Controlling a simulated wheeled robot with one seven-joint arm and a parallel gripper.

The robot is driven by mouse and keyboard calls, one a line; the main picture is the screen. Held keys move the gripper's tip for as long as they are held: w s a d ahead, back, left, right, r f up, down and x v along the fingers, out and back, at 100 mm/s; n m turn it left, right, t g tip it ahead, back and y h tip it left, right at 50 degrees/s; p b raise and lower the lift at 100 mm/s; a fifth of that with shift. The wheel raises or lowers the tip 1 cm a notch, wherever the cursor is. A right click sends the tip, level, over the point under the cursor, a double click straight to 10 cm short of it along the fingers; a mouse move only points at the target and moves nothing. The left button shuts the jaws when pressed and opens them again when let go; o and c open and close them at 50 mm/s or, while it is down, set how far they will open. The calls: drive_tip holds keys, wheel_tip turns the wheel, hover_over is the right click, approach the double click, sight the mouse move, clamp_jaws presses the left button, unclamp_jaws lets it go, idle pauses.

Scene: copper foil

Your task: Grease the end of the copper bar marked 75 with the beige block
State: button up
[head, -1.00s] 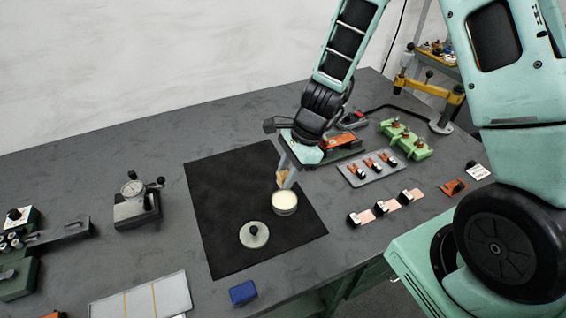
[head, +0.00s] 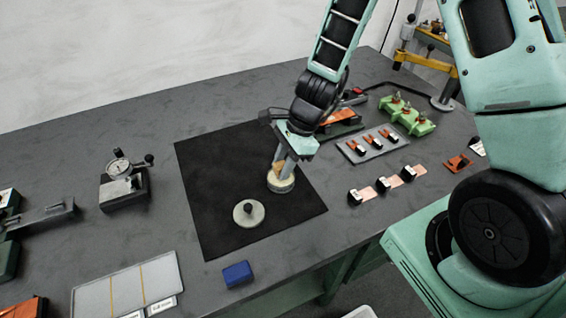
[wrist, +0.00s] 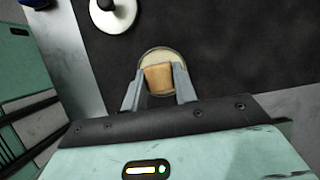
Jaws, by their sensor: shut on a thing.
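My gripper (head: 282,167) is shut on the beige block (wrist: 158,79), which sits between its two fingers in the wrist view. The block is at the mouth of a round tin (head: 280,186) with pale cream contents. The tin's rim (wrist: 157,51) shows behind the block. I cannot tell how deep the block is in the tin. Several copper bars are in view: three with black and white ends lie at the table's front right, one of them being this copper bar (head: 367,193). Others lie on a grey tray (head: 351,152). No number 75 is legible.
The tin stands on a black mat (head: 215,185) beside its round knobbed lid (head: 249,212). A blue block (head: 238,274) lies near the front edge. Green clamps (head: 407,115) stand behind the tray. A dial gauge (head: 122,185) stands at left. The mat's left part is clear.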

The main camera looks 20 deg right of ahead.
sight(283, 164)
drive_tip(key=shift+f+b, duration=0.45)
drive_tip(key=shift+f, duration=0.1)
idle(1.7)
drive_tip(key=shift+r, duration=0.1)
wheel_tip(283, 164, up, 7)
drive_tip(key=p, duration=0.6)
drive_tip(key=shift+p, duration=0.35)
idle(0.6)
